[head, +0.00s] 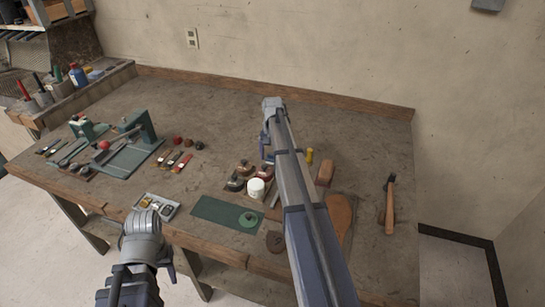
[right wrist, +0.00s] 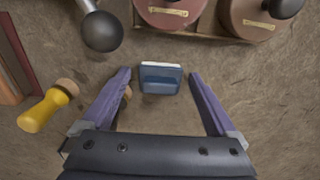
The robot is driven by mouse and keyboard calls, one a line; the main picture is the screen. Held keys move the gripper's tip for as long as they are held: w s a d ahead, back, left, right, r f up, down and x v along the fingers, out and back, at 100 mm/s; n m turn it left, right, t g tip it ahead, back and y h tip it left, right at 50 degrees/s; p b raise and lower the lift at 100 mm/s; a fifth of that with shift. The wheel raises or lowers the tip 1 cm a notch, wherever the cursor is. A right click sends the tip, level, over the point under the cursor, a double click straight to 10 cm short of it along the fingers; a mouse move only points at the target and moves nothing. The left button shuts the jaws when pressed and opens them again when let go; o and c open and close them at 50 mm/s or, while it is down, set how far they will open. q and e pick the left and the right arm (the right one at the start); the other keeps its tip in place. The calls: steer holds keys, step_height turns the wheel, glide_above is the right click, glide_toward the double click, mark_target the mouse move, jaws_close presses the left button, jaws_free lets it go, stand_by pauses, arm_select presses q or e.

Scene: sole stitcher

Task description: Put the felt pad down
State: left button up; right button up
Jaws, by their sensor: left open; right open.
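A small blue block with a white edge, which looks like the felt pad (right wrist: 161,78), rests on the bench top in the right wrist view. My right gripper (right wrist: 160,92) is open around it, with a gap on each side between finger and block. In the head view my right gripper (head: 268,155) points down at the middle of the bench, and my arm covers much of that spot. My left gripper (head: 168,268) is at the bench's front edge, away from the pad. It is open, but its fingers are mostly hidden.
Lidded pots (head: 245,167) and a white jar (head: 256,189) stand close to my right gripper. A yellow-handled tool (right wrist: 43,108) lies beside it. A green mat (head: 215,211) lies nearer the front. A hammer (head: 390,205) lies at the right. The bench's back is clear.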

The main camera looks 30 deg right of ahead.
mark_target(273, 155)
step_height(273, 155, up, 12)
steer(key=p, duration=1.1)
steer(key=shift+p, duration=0.3)
steer(key=s+a+n, duration=0.3)
steer(key=s+a, duration=0.3)
steer(key=a, duration=0.6)
steer(key=s+a+n, duration=0.4)
steer(key=s+a, duration=0.2)
steer(key=a, duration=0.6)
steer(key=s+a+n+h, duration=0.1)
steer(key=s+a+n, duration=0.5)
steer(key=s+a, duration=0.7)
steer(key=shift+s+n, duration=0.4)
steer(key=shift+s, duration=0.75)
